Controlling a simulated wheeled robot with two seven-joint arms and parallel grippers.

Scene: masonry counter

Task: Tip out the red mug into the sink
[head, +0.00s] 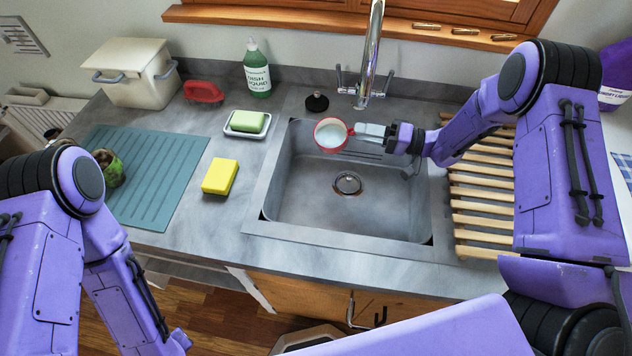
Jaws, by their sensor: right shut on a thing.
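The red mug (318,142) has a pale inside and is over the back part of the sink (290,205). Its opening faces up towards the camera; whether it is slightly tilted or holds anything, I cannot tell. My right gripper (362,132) comes in from the right and is shut on the mug's right side, at the handle. The sink basin is grey and looks empty, with a round drain (347,184) in its floor. My left arm is at the lower left; its gripper is outside the picture.
The chrome tap (372,50) rises behind the sink, close to my right gripper. A wooden slatted rack (480,205) lies right of the sink. A yellow sponge (220,177), green soap (247,121) on a dish, a dish liquid bottle (257,72) and a black plug (317,102) stand around the left and back.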

